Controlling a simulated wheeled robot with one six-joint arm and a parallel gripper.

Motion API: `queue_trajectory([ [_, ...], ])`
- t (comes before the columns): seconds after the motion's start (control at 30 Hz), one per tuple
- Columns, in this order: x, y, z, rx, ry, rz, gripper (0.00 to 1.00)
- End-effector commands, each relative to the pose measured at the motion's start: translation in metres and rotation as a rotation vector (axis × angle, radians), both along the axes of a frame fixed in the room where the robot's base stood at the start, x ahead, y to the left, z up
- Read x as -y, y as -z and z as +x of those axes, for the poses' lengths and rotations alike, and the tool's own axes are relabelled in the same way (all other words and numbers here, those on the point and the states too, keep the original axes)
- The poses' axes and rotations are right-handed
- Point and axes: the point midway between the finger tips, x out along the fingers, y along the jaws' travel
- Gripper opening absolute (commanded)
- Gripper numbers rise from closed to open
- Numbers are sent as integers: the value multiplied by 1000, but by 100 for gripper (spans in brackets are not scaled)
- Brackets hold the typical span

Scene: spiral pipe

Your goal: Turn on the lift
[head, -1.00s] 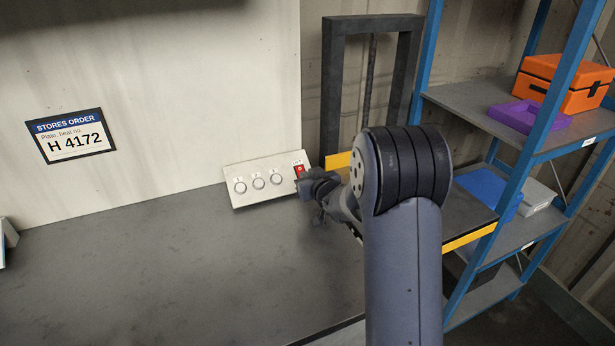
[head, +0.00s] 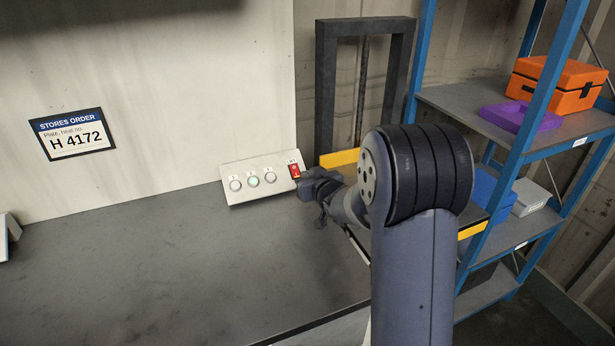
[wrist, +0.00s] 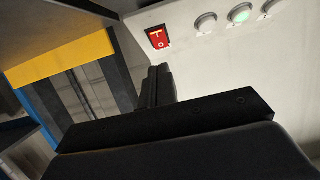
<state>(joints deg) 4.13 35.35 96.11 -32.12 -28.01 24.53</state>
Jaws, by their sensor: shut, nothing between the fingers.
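A sloped white control panel (head: 260,178) stands on the bench against the wall. It has a red rocker switch (head: 294,171) at its right end and a row of three round buttons. The middle button (head: 253,182) glows green; it also glows in the wrist view (wrist: 240,13). In the wrist view the red switch (wrist: 158,37) shows I and O marks. My gripper (wrist: 158,72) is shut and empty, its tips just short of the switch in that view. In the head view my gripper (head: 308,184) is beside the panel's right end. The lift (head: 327,95) has a dark upright frame and yellow-edged platform.
A blue shelf rack (head: 500,180) stands at the right with an orange case (head: 555,82), a purple tray (head: 520,116) and boxes. A stores order sign (head: 72,134) is on the wall.

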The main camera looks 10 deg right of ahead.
Motion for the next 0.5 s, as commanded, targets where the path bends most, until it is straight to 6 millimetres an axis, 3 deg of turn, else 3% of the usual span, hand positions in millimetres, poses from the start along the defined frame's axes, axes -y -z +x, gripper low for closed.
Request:
queue_trajectory([
  [0.3,11,-2,-56,2,0,1,0],
  [0.5,14,-4,-73,3,-1,1,0],
])
